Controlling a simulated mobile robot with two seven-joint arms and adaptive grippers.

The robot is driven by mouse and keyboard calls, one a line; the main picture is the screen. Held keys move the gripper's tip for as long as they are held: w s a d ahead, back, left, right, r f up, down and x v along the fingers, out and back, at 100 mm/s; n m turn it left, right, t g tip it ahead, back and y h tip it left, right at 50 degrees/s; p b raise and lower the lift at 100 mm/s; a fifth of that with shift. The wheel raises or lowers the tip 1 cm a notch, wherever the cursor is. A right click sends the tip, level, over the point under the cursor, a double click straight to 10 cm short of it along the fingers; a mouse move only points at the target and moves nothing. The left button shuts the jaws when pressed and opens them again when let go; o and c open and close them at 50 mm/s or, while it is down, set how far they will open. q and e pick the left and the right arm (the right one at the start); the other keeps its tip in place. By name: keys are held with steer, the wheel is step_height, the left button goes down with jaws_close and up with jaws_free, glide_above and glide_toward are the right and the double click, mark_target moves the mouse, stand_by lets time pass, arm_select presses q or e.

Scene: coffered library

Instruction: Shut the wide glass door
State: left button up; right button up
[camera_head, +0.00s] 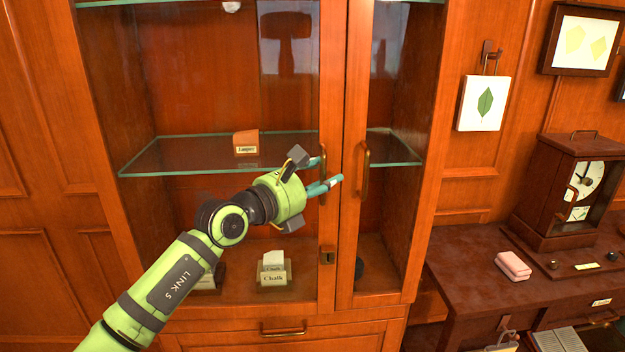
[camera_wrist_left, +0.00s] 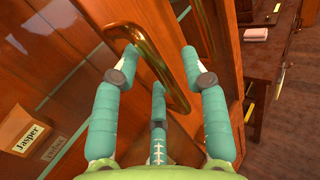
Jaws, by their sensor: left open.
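The wide glass door (camera_head: 333,80) is the left door of a wooden cabinet. It looks flush or nearly flush with the narrow door beside it; I cannot tell whether a small gap remains. Its brass handle (camera_head: 322,150) is upright on its right stile. My left gripper (camera_head: 327,172) is at this handle, fingers open. In the left wrist view, the wide door's handle (camera_wrist_left: 150,60) passes between the spread teal fingers (camera_wrist_left: 158,75); contact is unclear. My right gripper is not in view.
The narrow glass door's handle (camera_head: 363,170) is just right of my fingers. Behind the glass are shelves with a Jasper block (camera_head: 246,143) and a Chalk block (camera_head: 274,270). A desk (camera_head: 470,290) with a clock (camera_head: 575,195) and a pink block (camera_head: 513,265) stands right.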

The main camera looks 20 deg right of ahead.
arm_select(q)
steer(key=v, duration=1.2)
steer(key=shift+f, duration=0.1)
